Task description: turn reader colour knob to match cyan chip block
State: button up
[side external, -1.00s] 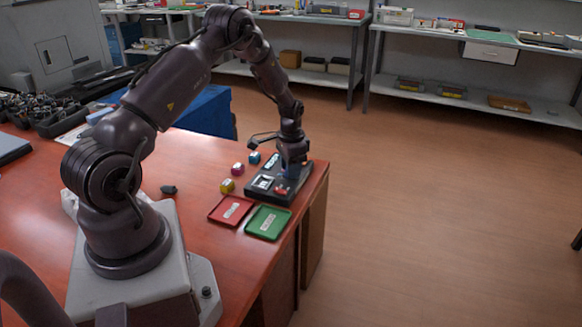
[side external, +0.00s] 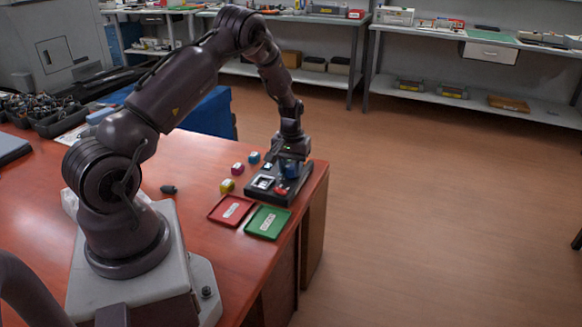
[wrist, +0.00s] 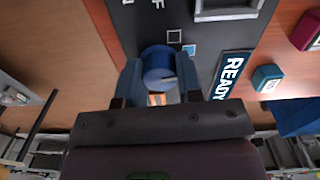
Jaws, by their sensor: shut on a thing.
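The reader (side external: 257,197) is a dark box at the table's front right corner. My gripper (side external: 287,172) is over its right side, pointing down. In the wrist view, my gripper (wrist: 160,80) is shut on a round blue knob (wrist: 158,62), one finger on each side. A pale pointer line shows on the knob's top. A small blue square and a dark outlined square are printed beside the knob. The cyan chip block (side external: 254,158) stands on the table left of the reader; it also shows at the right of the wrist view (wrist: 267,78).
A magenta block (side external: 238,169) and a yellow block (side external: 227,186) stand left of the reader. A red tray (side external: 231,210) and a green tray (side external: 268,222) lie in front of it. A READY label (wrist: 230,75) is on the reader beside the knob.

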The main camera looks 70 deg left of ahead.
aim_at(291, 167)
jog(key=shift+n, duration=0.6)
jog(key=o, duration=0.9)
jog(key=shift+o, duration=0.2)
jog(key=shift+r, duration=0.1)
notch_tip(291, 167, up, 13)
